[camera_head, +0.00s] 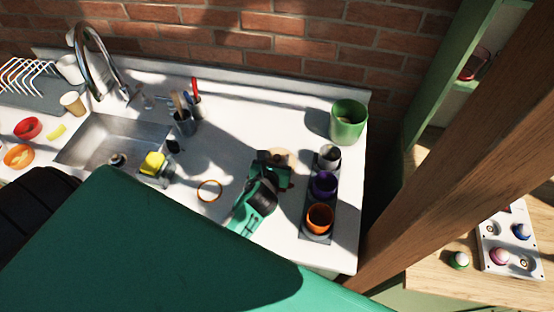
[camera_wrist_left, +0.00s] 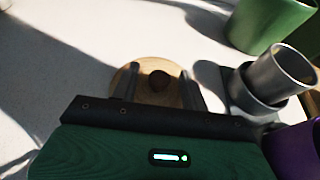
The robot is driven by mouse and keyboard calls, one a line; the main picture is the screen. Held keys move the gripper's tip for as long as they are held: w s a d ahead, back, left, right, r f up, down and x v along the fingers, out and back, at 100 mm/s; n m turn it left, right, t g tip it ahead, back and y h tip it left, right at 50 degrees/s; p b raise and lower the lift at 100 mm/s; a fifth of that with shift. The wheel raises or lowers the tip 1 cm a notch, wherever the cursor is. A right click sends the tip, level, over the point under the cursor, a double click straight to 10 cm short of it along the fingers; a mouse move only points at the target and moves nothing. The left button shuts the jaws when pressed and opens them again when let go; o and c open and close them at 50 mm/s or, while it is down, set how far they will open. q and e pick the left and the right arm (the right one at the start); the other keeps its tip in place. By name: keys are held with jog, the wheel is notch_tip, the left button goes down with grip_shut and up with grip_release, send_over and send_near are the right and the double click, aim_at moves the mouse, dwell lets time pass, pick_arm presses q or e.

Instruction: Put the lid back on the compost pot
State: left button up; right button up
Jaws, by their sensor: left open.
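The lid is a round, light wooden disc with a dark knob. It lies on the white counter, partly hidden behind my left gripper in the head view (camera_head: 287,155), and shows in the left wrist view (camera_wrist_left: 146,93). My left gripper (camera_head: 273,162) is open above the lid. In the left wrist view its two fingers (camera_wrist_left: 160,86) appear on either side of the knob, with gaps between. The compost pot appears to be the green pot (camera_head: 348,123) to the right of the lid, upright and without a cover; it also shows in the left wrist view (camera_wrist_left: 262,24). My right gripper is out of view.
A dark tray (camera_head: 309,212) holds grey (camera_head: 330,157), purple (camera_head: 323,185) and orange (camera_head: 319,217) cups close right of my gripper. A ring (camera_head: 209,191), a tool cup (camera_head: 185,124) and the sink (camera_head: 102,134) are left. A wooden post (camera_head: 470,140) stands right.

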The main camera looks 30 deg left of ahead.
aim_at(277, 156)
pick_arm(q)
jog(key=shift+w+a+f, duration=0.15)
jog(key=shift+w+f, duration=0.1)
jog(key=shift+w, duration=0.25)
grip_shut()
jog(key=shift+r, duration=0.1)
jog(key=shift+r, duration=0.25)
notch_tip(277, 156, up, 19)
jog(key=b, duration=0.1)
jog(key=s+d+f+m+h+b, duration=0.2)
jog(key=s+f, duration=0.3)
jog(key=s, duration=0.3)
jog(key=shift+s+d+f+m+t+h, duration=0.25)
jog(key=shift+d+h, duration=0.25)
jog(key=shift+d, duration=0.35)
